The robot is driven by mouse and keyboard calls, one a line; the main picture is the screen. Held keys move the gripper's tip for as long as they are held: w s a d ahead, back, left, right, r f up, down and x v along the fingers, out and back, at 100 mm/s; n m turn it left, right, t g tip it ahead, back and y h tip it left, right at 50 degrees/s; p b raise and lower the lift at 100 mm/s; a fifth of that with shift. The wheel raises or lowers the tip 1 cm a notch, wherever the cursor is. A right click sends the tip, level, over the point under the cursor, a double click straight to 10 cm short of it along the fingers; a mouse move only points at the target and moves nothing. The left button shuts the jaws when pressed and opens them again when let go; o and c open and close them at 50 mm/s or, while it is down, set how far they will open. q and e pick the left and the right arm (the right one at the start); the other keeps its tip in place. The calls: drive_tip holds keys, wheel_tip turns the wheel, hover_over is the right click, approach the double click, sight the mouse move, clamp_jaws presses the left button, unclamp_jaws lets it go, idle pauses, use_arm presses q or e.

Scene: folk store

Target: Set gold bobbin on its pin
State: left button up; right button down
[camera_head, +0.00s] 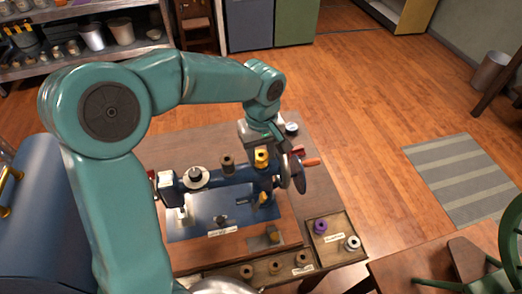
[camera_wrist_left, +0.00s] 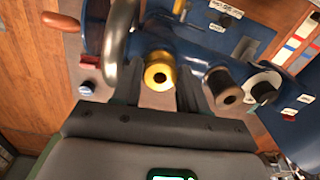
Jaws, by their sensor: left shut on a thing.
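The gold bobbin (camera_head: 261,157) is above the right end of the blue sewing machine (camera_head: 226,176). It also shows in the left wrist view (camera_wrist_left: 159,72), with its end and dark centre hole facing the camera. My left gripper (camera_head: 265,147) reaches down from above, its two fingers on either side of the bobbin and shut on it. A brown spool (camera_head: 227,160) stands on top of the machine, just left of the bobbin; it also shows in the left wrist view (camera_wrist_left: 224,90). No bare pin shows clearly under the gold bobbin. My right gripper is not in view.
The handwheel (camera_head: 298,172) with its orange handle (camera_head: 311,162) is close on the right of the bobbin. A wooden tray (camera_head: 334,258) at the table's front right holds a purple spool (camera_head: 320,226) and a pale spool (camera_head: 352,242).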

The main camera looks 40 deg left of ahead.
use_arm(q)
drive_tip(key=shift+f, duration=0.1)
drive_tip(key=o, duration=0.9)
drive_tip(key=shift+c, duration=0.2)
wheel_tip(320, 180, up, 16)
drive_tip(key=p, duration=0.1)
drive_tip(key=shift+r, duration=0.2)
